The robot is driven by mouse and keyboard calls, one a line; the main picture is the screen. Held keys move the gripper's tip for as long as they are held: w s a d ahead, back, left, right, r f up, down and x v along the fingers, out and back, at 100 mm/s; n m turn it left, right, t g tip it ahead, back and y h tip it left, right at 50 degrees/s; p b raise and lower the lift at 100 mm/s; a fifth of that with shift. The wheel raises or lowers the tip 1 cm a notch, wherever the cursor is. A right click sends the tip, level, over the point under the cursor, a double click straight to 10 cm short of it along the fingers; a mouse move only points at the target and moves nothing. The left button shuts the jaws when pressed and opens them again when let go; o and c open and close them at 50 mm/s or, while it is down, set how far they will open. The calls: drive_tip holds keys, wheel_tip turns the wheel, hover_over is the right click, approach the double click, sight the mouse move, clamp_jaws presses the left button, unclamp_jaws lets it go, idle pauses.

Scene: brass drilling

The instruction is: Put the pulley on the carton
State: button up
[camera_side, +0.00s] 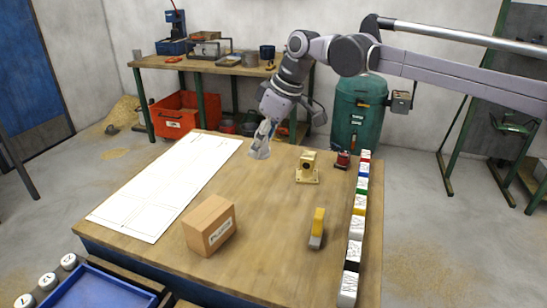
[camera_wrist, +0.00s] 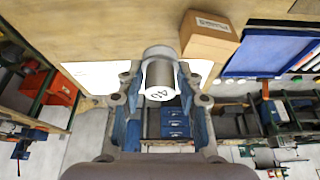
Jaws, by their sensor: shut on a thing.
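My gripper (camera_side: 263,134) is shut on a round, silvery-grey piece with a wider rim, which looks like the pulley (camera_side: 260,151). It is held above the far part of the wooden table. In the wrist view, the pulley (camera_wrist: 161,75) sits between the two blue-padded fingers of my gripper (camera_wrist: 159,92), and its near end is white with a dark marking. The brown carton (camera_side: 210,226) stands closed on the table's near left, well apart from the pulley. The carton also shows in the wrist view (camera_wrist: 208,38), at the upper right.
A white marked sheet (camera_side: 165,190) lies along the table's left. A brass block (camera_side: 307,170), a red-and-dark part (camera_side: 342,160) and a yellow-and-grey piece (camera_side: 317,229) stand on the right. A row of coloured blocks (camera_side: 357,225) lines the right edge. The table's middle is clear.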

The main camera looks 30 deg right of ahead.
drive_tip(key=a, duration=0.4)
hover_over(202, 210)
drive_tip(key=s+d, duration=0.1)
drive_tip(key=shift+n, duration=0.4)
wheel_tip(202, 210, down, 6)
drive_tip(key=shift+d+f, duration=0.1)
drive_tip(key=shift+f, duration=2.15)
drive_tip(key=o, duration=1.2)
drive_tip(key=shift+f, duration=0.15)
